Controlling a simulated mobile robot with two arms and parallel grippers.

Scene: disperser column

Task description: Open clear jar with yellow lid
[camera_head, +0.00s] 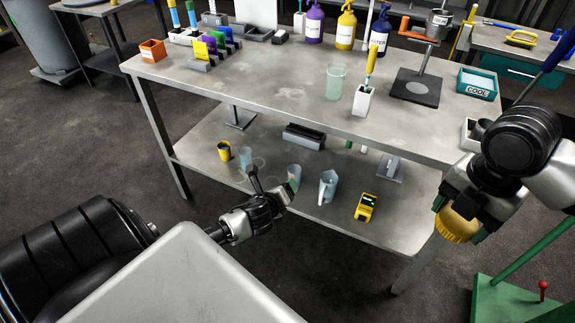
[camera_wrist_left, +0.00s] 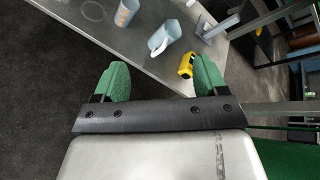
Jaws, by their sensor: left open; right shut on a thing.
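A round yellow lid (camera_head: 457,226) is in my right gripper (camera_head: 462,218), which is shut on it at the right, in front of the table's right end. A clear, pale green jar (camera_head: 336,82) stands upright on the tabletop with no lid on it. My left gripper (camera_head: 274,184) is low, in front of the lower shelf and well away from the jar. In the left wrist view its green fingers (camera_wrist_left: 160,80) are wide apart with nothing between them.
The metal table (camera_head: 270,93) carries a white holder (camera_head: 363,101) beside the jar, a dark stand (camera_head: 415,87) and bottles at the back. Its lower shelf (camera_head: 225,182) holds several cups, a pitcher (camera_head: 327,187) and a yellow device (camera_head: 366,206). A green stand (camera_head: 515,295) is at lower right.

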